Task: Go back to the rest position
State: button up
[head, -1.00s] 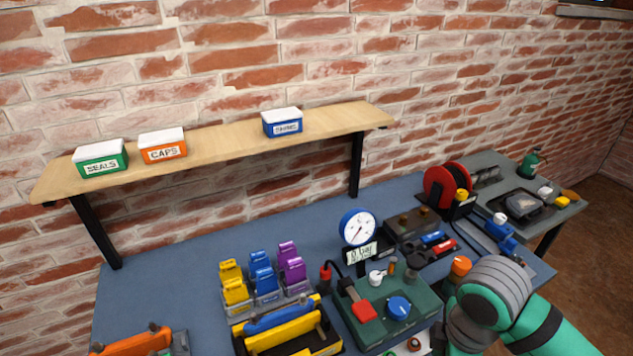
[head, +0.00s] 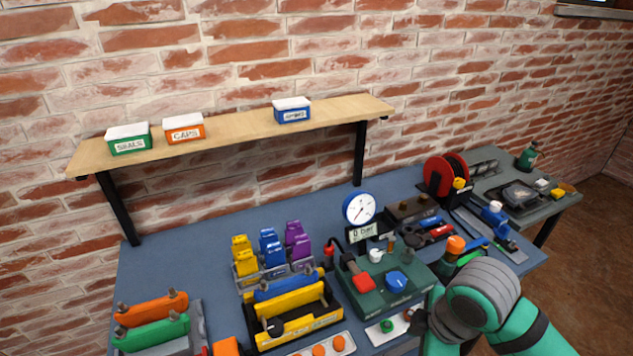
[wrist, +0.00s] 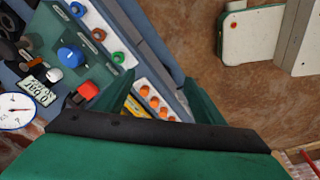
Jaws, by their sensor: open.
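My gripper (wrist: 160,79) is open and empty in the wrist view, its two green fingertips apart above the front of the bench. In the head view my green and grey arm fills the lower right, and the gripper itself is mostly hidden behind the wrist. The green test unit (head: 385,295) with a blue knob and red lever stands just left of my arm. It also shows in the wrist view (wrist: 99,48). The white strip with orange caps (head: 318,350) lies at the bench front, near the fingers in the wrist view.
The blue bench (head: 190,262) runs along a brick wall under a wooden shelf (head: 235,127) with three labelled boxes. A pressure gauge (head: 359,209), a yellow rack (head: 300,318), a red reel (head: 440,176) and coloured blocks crowd the bench. Open floor (head: 600,225) lies at the right.

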jog(key=w+a+r+m+t+y, duration=0.35)
jog(key=w+a+t, duration=0.2)
jog(key=a, duration=0.35)
jog(key=w+a+r+m+t+y, duration=0.2)
jog(key=w+a+r+m+t, duration=0.15)
jog(key=w+a, duration=0.35)
jog(key=w+a+r+m+t+y, duration=0.25)
jog(key=w+a+r+t, duration=0.3)
jog(key=a, duration=0.45)
jog(key=s+d+f+m+h, duration=0.1)
jog(key=s+f+m+h, duration=0.4)
jog(key=s+f, duration=0.45)
jog(key=s+d+f+m+h, duration=0.1)
jog(key=s+f+m+h, duration=0.5)
jog(key=f, duration=0.6)
jog(key=s+d+f+n, duration=0.1)
jog(key=s+n, duration=0.1)
jog(key=s, duration=0.5)
jog(key=s+d+f+n+y, duration=0.1)
jog(key=s+d+f+n, duration=0.1)
jog(key=s, duration=0.6)
jog(key=s+d+f+n, duration=0.1)
jog(key=s+n, duration=0.1)
jog(key=s, duration=0.6)
jog(key=shift+d+f+n+g+y, duration=0.35)
jog(key=shift+d+g+y, duration=0.05)
jog(key=shift+g, duration=0.05)
